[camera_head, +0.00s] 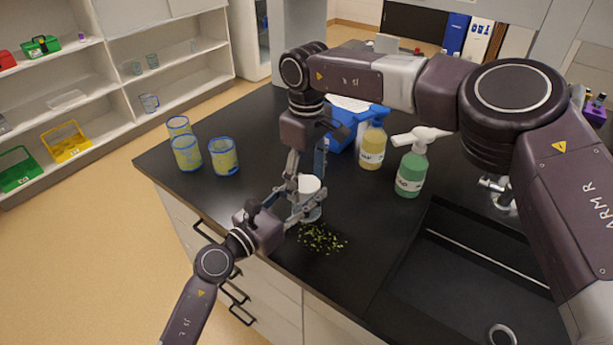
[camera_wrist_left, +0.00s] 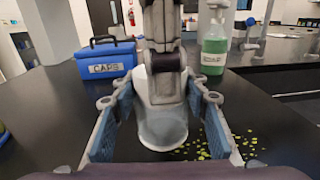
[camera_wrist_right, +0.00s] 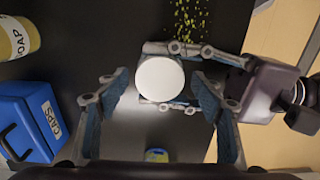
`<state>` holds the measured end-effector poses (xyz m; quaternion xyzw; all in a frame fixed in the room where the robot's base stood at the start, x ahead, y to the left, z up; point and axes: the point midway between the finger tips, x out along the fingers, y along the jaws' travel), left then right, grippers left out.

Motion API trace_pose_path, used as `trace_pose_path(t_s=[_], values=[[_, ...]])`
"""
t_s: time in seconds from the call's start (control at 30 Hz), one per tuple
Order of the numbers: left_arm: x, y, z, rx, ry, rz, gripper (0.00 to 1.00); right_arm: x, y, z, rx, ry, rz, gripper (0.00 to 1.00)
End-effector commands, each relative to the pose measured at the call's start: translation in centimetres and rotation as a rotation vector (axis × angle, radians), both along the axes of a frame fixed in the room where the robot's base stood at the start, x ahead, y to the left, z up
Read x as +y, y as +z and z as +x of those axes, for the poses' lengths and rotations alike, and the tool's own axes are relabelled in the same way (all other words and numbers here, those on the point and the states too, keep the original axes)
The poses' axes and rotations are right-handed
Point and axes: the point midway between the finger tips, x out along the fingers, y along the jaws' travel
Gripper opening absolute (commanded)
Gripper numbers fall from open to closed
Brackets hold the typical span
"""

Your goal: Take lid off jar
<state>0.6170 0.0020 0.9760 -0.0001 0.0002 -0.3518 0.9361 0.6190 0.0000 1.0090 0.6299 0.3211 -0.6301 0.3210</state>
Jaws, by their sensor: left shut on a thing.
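A clear jar (camera_head: 312,213) with a white lid (camera_head: 308,184) stands upright on the black bench. My left gripper (camera_head: 306,207) is shut on the jar's body from the side. In the left wrist view the jar (camera_wrist_left: 163,130) is between the fingers (camera_wrist_left: 160,115), and its lid is partly hidden by my right gripper. My right gripper (camera_wrist_right: 158,85) points down from above and is open. In the right wrist view the round lid (camera_wrist_right: 160,78) lies between and beyond its fingertips; contact is not visible.
Green-yellow bits (camera_head: 322,238) are scattered beside the jar. A blue caps box (camera_head: 345,135), a yellow soap bottle (camera_head: 371,150) and a green pump bottle (camera_head: 411,172) stand behind. Several blue-rimmed beakers (camera_head: 187,153) are at left. A sink (camera_head: 460,260) is at right.

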Motion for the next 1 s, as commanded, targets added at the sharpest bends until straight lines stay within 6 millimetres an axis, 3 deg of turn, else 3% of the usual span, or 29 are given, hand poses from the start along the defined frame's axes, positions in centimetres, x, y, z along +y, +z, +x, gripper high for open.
trace_pose_path(t_s=[0.07,0.4,0.53,0.8,1.0], values=[[0.0,0.02,0.0,0.0,0.0,0.0,0.0,-0.02,0.03,0.01,0.0,0.0,0.0,0.52],[0.0,0.02,0.0,0.0,0.0,0.0,0.0,-0.01,0.06,0.01,0.0,0.0,0.0,0.15],[-0.01,0.02,-0.01,0.0,0.0,0.0,0.0,0.0,0.05,0.0,0.001,0.039,0.001,0.14],[-0.05,-0.02,-0.05,0.001,-0.002,0.001,0.0,-0.07,0.09,0.01,0.0,0.288,-0.001,0.17],[-0.05,-0.05,-0.05,0.001,-0.002,0.001,0.0,-0.11,0.11,0.06,-0.002,0.303,-0.002,0.17]])
